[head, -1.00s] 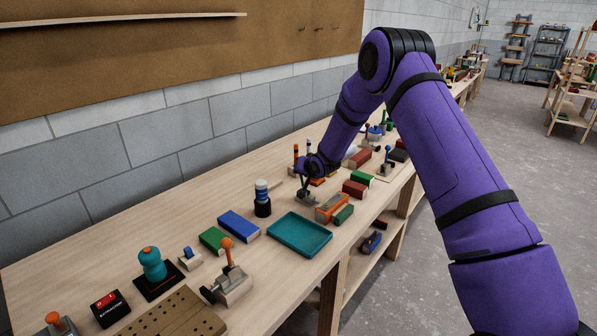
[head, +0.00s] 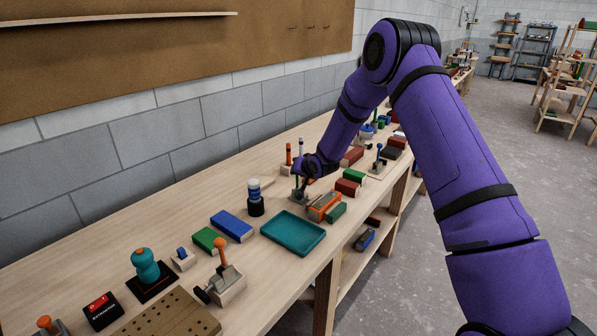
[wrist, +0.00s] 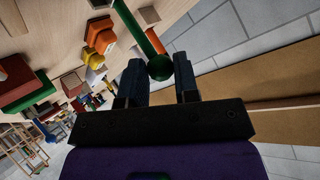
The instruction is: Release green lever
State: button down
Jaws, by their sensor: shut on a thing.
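The green lever (wrist: 142,28) is a straight green bar with a round knob, seen close up in the wrist view. My gripper (wrist: 160,66) is shut on the lever at its knob end, with one dark finger on each side. In the head view my gripper (head: 301,178) is low over the workbench, beside the orange item and past the teal tray. There my gripper and wrist hide most of the lever.
On the workbench (head: 190,215) stand a teal tray (head: 293,233), an orange-framed item (head: 323,206), a blue block (head: 232,226) and an orange-handled clamp (head: 224,285). Two upright posts stand just behind my gripper. A block wall (head: 215,120) runs along the back.

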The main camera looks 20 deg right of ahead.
jog(key=shift+s+d+f, duration=0.1)
jog(key=shift+s+f, duration=0.15)
jog(key=shift+f, duration=0.3)
jog(key=c, duration=1.1)
grip_release()
jog(key=shift+o, duration=1.2)
jog(key=shift+w+d, duration=0.1)
jog(key=shift+w, duration=0.05)
jog(key=v, duration=1.1)
jog(key=shift+r, duration=0.15)
jog(key=shift+w, duration=0.1)
